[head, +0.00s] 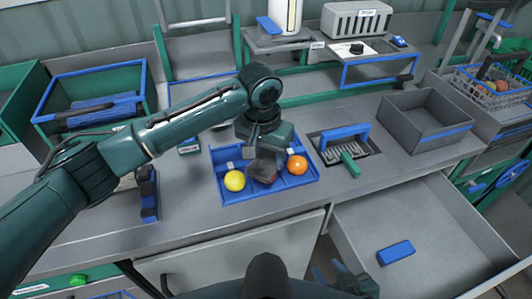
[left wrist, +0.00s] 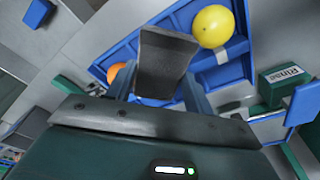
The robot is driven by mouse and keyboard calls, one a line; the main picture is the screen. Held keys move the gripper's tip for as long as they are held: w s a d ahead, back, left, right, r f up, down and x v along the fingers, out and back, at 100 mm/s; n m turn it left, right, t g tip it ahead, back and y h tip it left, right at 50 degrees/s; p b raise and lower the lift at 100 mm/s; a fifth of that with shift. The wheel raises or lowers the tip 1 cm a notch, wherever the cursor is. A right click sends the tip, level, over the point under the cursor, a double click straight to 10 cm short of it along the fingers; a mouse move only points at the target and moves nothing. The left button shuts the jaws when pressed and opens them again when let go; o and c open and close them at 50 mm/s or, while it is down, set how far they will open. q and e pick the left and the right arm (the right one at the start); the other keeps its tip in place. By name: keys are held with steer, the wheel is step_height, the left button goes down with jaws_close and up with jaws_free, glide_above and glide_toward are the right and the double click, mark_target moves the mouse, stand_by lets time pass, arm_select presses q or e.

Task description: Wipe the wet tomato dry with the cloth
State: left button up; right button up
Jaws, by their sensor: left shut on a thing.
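A blue tray (head: 228,193) on the bench holds a yellow tomato (head: 234,181) at the left and an orange-red tomato (head: 297,165) at the right. My left gripper (head: 262,157) is over the tray, between them, shut on a dark grey folded piece that looks like the cloth (head: 263,171). In the left wrist view the cloth (left wrist: 165,62) sits between the blue fingers, with the yellow tomato (left wrist: 210,26) beside it. What lies under the cloth is hidden, and wetness cannot be made out. My right gripper (head: 340,280) is low, by the open drawer; its finger gap is unclear.
An empty grey bin (head: 428,118) stands further right. The open drawer (head: 430,225) holds a blue block (head: 396,252). A blue-rimmed crate (head: 95,92) is at the back left. The front bench strip is mostly clear.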

arm_select(q)
steer(key=shift+f, duration=0.35)
stand_by(0.3)
steer(key=shift+w+d, duration=0.25)
steer(key=shift+w, duration=0.2)
steer(key=shift+w+d, duration=0.2)
steer(key=shift+w, duration=0.25)
steer(key=shift+f, duration=0.1)
steer(key=shift+s+a+p, duration=0.3)
steer(key=shift+s+p, duration=0.3)
steer(key=shift+p, duration=0.3)
steer(key=shift+s+a+p, duration=0.3)
steer(key=shift+s+p, duration=0.25)
steer(key=shift+p, duration=0.3)
steer(key=shift+s+a+p, duration=0.25)
steer(key=shift+s+p, duration=0.2)
steer(key=shift+p, duration=0.05)
steer(key=shift+s+a+p, duration=0.2)
steer(key=shift+s+p, duration=0.25)
steer(key=shift+w+d+f, duration=0.1)
steer(key=shift+w+d+b, duration=0.15)
steer(key=shift+w+d, duration=0.15)
steer(key=shift+w, duration=0.35)
steer(key=shift+w+d+b, duration=0.2)
steer(key=shift+w+d, duration=0.1)
steer(key=shift+w, duration=0.3)
steer(key=shift+w+d+b, duration=0.15)
steer(key=shift+w+d, duration=0.15)
steer(key=shift+w, duration=0.35)
